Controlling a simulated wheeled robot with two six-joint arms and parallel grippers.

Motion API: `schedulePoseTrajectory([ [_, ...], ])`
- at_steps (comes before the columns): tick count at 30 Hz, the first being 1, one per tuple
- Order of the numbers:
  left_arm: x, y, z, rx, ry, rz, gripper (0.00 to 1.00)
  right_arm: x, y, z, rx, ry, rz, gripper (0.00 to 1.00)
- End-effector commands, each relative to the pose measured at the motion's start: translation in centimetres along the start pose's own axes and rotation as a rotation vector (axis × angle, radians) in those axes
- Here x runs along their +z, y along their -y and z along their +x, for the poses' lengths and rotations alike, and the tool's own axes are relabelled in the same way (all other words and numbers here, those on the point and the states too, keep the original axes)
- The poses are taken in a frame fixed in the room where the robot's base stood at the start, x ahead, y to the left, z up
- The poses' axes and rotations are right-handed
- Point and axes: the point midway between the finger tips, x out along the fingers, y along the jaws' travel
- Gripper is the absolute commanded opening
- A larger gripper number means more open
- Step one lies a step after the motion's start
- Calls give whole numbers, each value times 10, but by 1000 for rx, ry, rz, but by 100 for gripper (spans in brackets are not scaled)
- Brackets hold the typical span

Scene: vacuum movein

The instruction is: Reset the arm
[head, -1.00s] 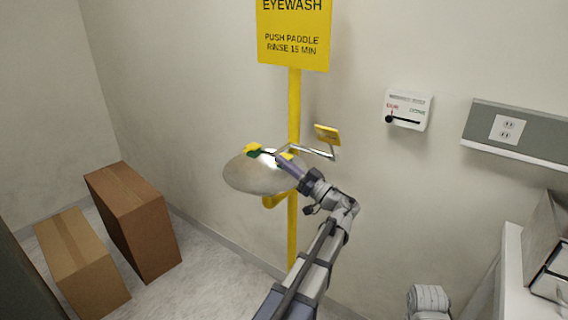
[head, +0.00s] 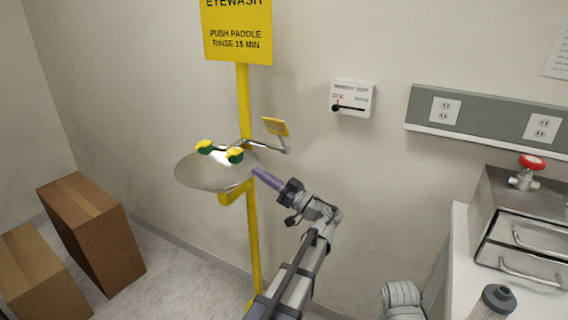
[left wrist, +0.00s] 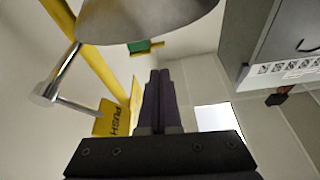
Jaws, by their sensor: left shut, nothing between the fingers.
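My left gripper (head: 257,171) is shut and empty, in the middle of the head view. Its fingertips are at the right edge of the eyewash bowl (head: 205,178); I cannot tell whether they touch. In the left wrist view the gripper (left wrist: 159,72) points forward with its fingers together, and the bowl (left wrist: 140,20) is at the top. The yellow push paddle (head: 275,126) sits on its bent metal arm up and right of the bowl; it also shows in the left wrist view (left wrist: 107,119). My right gripper is not in view.
The yellow post (head: 253,240) stands by the wall behind my arm. Two cardboard boxes (head: 92,225) are on the floor at left. At right are a white counter (head: 452,270), a metal drawer unit (head: 520,215) with a red-handled valve (head: 531,162), and a wall outlet strip (head: 490,120).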

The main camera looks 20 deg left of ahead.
Motion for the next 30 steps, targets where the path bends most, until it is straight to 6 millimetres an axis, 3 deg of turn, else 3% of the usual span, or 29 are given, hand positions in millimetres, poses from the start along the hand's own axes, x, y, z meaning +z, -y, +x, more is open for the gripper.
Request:
schedulePoseTrajectory([
  [6, 6, 2, -4, 6, 31, 21, 0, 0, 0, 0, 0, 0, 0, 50],
  [8, 16, 6, -11, 20, 87, 60, 0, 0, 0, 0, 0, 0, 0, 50],
  [11, 48, 15, -34, 74, 248, 179, 0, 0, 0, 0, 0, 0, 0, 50],
  [17, 126, 38, -122, 340, 646, 525, 0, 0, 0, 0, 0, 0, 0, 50],
  [21, 165, 60, -202, 625, 875, 764, 0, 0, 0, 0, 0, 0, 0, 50],
  [24, 181, 78, -256, 847, 991, 907, 0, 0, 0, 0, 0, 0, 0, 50],
  [30, 190, 115, -340, 1235, 1117, 1091, 0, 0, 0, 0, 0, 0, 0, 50],
])
